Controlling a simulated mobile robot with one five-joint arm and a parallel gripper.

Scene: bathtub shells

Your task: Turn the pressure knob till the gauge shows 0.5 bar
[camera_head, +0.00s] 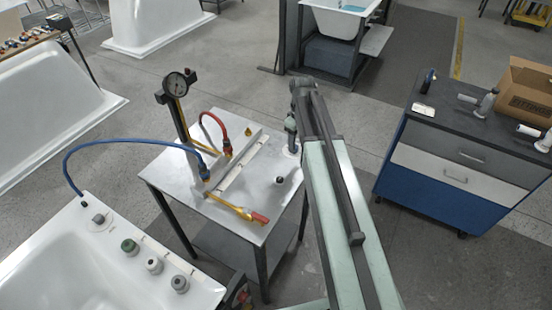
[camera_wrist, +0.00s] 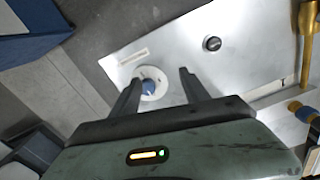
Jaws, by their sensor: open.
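A round pressure gauge (camera_head: 176,84) stands on a post at the back left of the steel bench (camera_head: 180,185); its face is too small to read. In the head view my gripper (camera_head: 291,132) is above the bench's right edge.
A small black knob (camera_head: 279,180) stands on the bench near my gripper. A yellow valve with a red handle (camera_head: 240,210), a red hose (camera_head: 214,120) and a blue hose (camera_head: 130,142) are further left. A blue drawer cabinet (camera_head: 455,185) stands right.

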